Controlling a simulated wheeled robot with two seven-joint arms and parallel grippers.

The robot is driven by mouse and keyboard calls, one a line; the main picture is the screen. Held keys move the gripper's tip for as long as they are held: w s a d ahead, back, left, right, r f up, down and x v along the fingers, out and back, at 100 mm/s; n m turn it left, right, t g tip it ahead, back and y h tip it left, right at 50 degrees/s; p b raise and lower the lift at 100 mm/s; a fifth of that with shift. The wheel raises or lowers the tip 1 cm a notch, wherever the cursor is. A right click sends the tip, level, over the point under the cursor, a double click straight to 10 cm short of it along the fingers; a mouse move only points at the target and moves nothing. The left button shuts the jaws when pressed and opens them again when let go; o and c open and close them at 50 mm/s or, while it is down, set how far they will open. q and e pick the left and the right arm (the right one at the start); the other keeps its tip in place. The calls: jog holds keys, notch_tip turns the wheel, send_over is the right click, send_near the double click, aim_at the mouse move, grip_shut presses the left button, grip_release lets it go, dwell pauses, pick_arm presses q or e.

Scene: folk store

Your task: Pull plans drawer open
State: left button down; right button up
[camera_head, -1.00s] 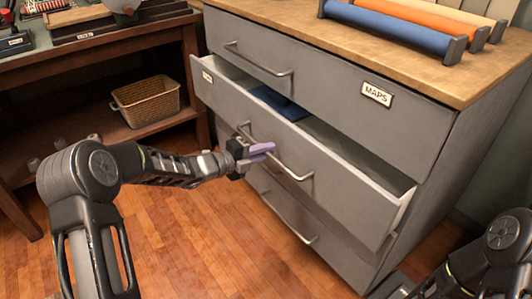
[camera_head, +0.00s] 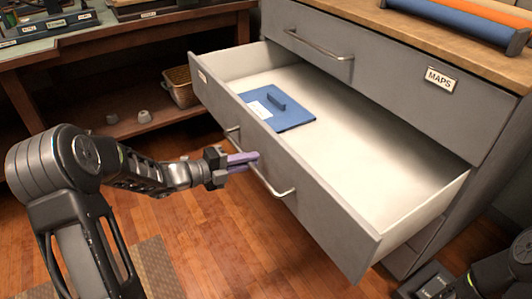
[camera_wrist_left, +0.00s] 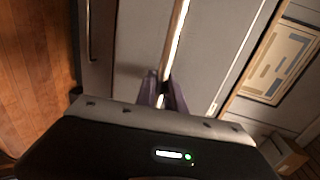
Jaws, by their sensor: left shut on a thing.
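The plans drawer (camera_head: 310,200) is the second drawer of the grey cabinet and stands well out from it in the head view. A blue folder-like block (camera_head: 290,120) with a white label lies inside near the left end. The drawer's metal bar handle (camera_head: 272,187) runs along its front. My left gripper (camera_head: 250,159) is shut on this handle with its purple fingers. The left wrist view shows the fingers (camera_wrist_left: 162,95) closed around the bar. The drawer's own label (camera_head: 202,76) is too small to read. My right gripper is out of view; part of that arm shows at lower right.
The drawer labelled MAPS (camera_head: 400,65) above is shut. Rolls (camera_head: 450,20) lie on the wooden top. A wooden table with a shelf holding a wicker basket (camera_head: 180,88) stands at left.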

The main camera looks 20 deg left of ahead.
pick_arm(q)
jog(key=shift+f+v, duration=0.2)
jog(key=shift+v, duration=0.9)
jog(key=c, duration=1.5)
grip_release()
jog(key=shift+o, duration=0.2)
jog(key=shift+a, duration=0.1)
jog(key=p+v, duration=0.2)
jog(key=v, duration=0.5)
jog(key=shift+s+a, duration=0.2)
jog(key=shift+s, duration=0.15)
jog(key=shift+r, duration=0.1)
